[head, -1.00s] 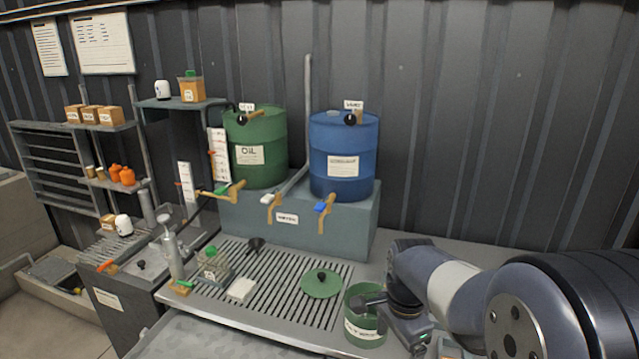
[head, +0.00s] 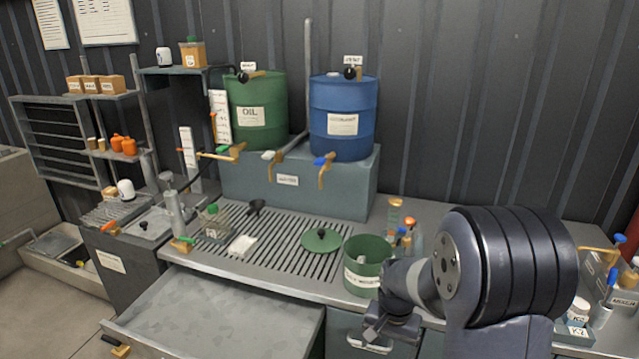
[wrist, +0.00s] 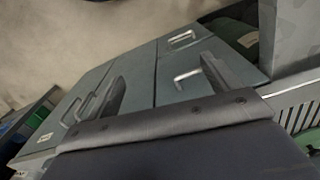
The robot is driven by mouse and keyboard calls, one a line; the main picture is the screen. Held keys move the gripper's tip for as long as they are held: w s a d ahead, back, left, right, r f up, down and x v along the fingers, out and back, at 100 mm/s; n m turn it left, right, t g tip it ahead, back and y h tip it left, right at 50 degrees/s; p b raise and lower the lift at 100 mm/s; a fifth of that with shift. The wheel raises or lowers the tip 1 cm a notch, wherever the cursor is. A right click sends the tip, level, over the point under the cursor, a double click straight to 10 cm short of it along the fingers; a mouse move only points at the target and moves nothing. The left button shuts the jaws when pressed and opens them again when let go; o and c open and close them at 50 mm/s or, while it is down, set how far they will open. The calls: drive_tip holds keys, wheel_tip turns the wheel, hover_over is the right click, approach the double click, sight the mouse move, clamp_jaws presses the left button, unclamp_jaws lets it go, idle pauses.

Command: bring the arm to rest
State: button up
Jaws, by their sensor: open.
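My gripper (head: 385,335) hangs low at the front edge of the bench in the head view, beside the green waste bin (head: 367,262) and below its rim. My arm is folded, with its big dark joint at the right. In the wrist view my gripper (wrist: 165,88) shows two dark fingers set wide apart with nothing between them. Grey cabinet fronts with metal handles (wrist: 188,75) lie beyond the fingers. In the head view the fingertips are small and partly hard to make out.
A green lid (head: 321,240) lies on the slatted bench top (head: 275,262) left of the bin. A pulled-out drawer (head: 215,312) juts out at front left. Small bottles (head: 395,215) stand behind the bin. Oil (head: 258,135) and blue (head: 342,140) drums stand at the back.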

wheel_tip(320, 180, down, 11)
drive_tip(key=w+n+b, duration=0.1)
drive_tip(key=n+b, duration=0.3)
drive_tip(key=shift+n, duration=0.3)
drive_tip(key=shift+s+d, duration=0.1)
